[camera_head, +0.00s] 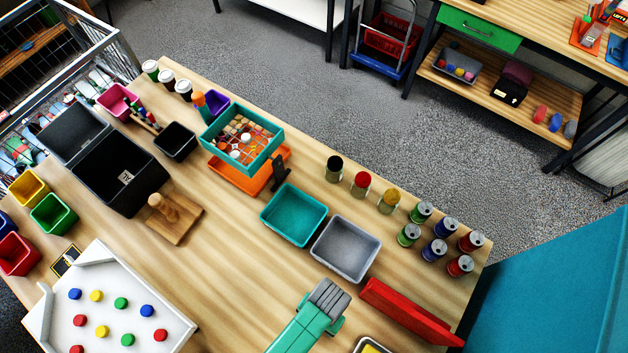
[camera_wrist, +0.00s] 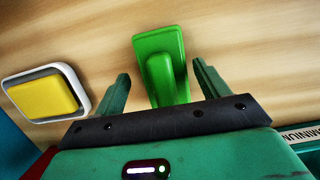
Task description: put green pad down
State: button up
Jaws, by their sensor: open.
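The green pad (camera_wrist: 175,42) has a raised grip on top and appears to lie on the wooden table (camera_wrist: 240,40) in the wrist view. My gripper (camera_wrist: 162,88) is open, with one finger on each side of the pad's near part. Gaps show between the fingers and the pad. In the head view my arm's green and grey end (camera_head: 312,318) is over the table's front, and I cannot make out the pad there.
A yellow block in a white-rimmed tray (camera_wrist: 44,92) is left of the pad, partly cut off in the head view. A long red piece (camera_head: 410,312) lies right of my arm. Grey (camera_head: 346,248) and teal (camera_head: 294,215) bins and several cans (camera_head: 434,250) stand beyond.

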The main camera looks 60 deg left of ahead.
jog(key=v, duration=1.1)
jog(key=shift+a+r+p, duration=0.15)
jog(key=shift+r+p, duration=0.2)
